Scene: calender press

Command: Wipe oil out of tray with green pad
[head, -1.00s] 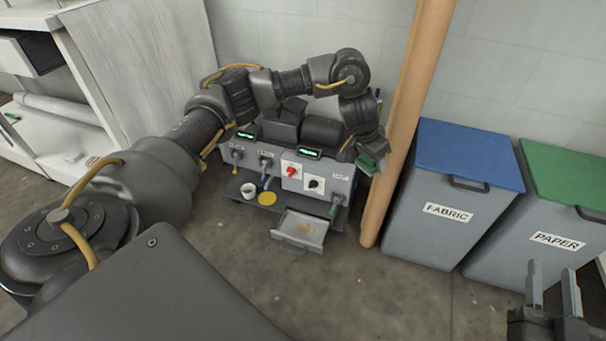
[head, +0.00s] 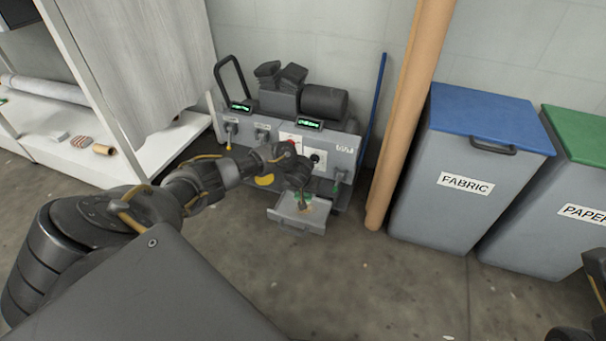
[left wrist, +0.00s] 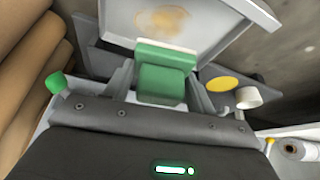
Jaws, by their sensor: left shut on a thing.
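The green pad (left wrist: 165,75) is held between the fingers of my left gripper (left wrist: 163,82), with a pale strip along its far edge. In the head view my left gripper (head: 303,190) points down over the open grey tray (head: 290,222) at the machine's foot. The pad (head: 307,196) shows small there, at the tray. A brown oil stain (left wrist: 163,20) lies on the tray floor (left wrist: 215,20), just beyond the pad in the left wrist view. I cannot tell whether the pad touches the floor. Part of my right arm shows at the right edge; its fingers are not clear.
The machine (head: 340,150) stands behind the tray, with knobs and displays on its front. A yellow disc (left wrist: 222,84) and a white cup (left wrist: 248,97) are beside the tray. A brown post (head: 405,130) and a fabric bin (head: 440,200) stand to the right. Floor in front is clear.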

